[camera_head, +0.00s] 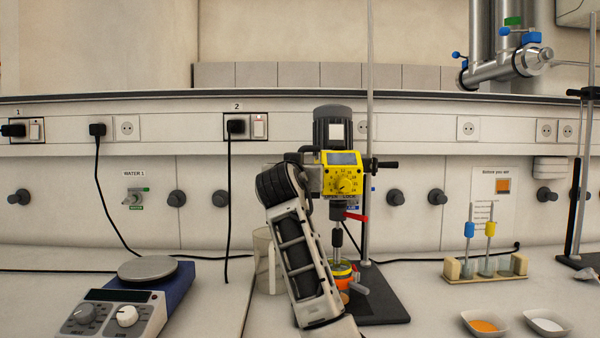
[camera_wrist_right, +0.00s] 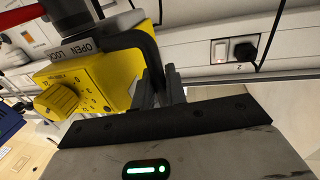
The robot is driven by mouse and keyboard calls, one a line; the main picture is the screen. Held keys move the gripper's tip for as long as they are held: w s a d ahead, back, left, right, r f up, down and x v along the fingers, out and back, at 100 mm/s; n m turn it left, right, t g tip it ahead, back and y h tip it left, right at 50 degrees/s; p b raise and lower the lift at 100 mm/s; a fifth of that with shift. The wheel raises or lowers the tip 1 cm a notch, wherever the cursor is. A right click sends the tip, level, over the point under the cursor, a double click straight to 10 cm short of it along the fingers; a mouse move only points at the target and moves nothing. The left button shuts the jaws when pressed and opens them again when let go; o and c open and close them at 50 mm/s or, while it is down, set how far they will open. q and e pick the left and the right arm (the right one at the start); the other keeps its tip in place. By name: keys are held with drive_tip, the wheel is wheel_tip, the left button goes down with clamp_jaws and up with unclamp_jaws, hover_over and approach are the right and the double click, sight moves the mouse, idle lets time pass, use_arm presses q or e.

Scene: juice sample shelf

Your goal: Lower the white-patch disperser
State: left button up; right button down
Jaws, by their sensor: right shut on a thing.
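The disperser (camera_head: 341,179) has a dark grey motor with a small pale patch and a yellow dial housing. It is mounted upright on a tall stand rod (camera_head: 369,80). Its thin shaft points down at an orange-and-yellow vessel (camera_head: 341,268) on the dark stand base (camera_head: 385,308). My right arm crosses in front of the lower left side. My right gripper (camera_wrist_right: 168,88) is shut on a black handle (camera_wrist_right: 150,52) beside the yellow housing (camera_wrist_right: 95,78); its fingertips are partly hidden. My left gripper is not in view.
A clear beaker (camera_head: 263,262) stands behind my arm. A hotplate stirrer (camera_head: 120,305) is at left. A tube rack (camera_head: 485,268) and two powder dishes (camera_head: 484,323) are at right. A red lever (camera_head: 356,217) sticks out below the housing.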

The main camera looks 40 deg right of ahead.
drive_tip(key=shift+f, duration=0.5)
drive_tip(key=c, duration=1.7)
unclamp_jaws()
drive_tip(key=shift+o, duration=0.9)
drive_tip(key=shift+r, duration=0.2)
use_arm(q)
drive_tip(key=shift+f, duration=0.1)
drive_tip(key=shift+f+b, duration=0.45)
drive_tip(key=shift+b, duration=0.7)
use_arm(e)
drive_tip(key=v, duration=1.6)
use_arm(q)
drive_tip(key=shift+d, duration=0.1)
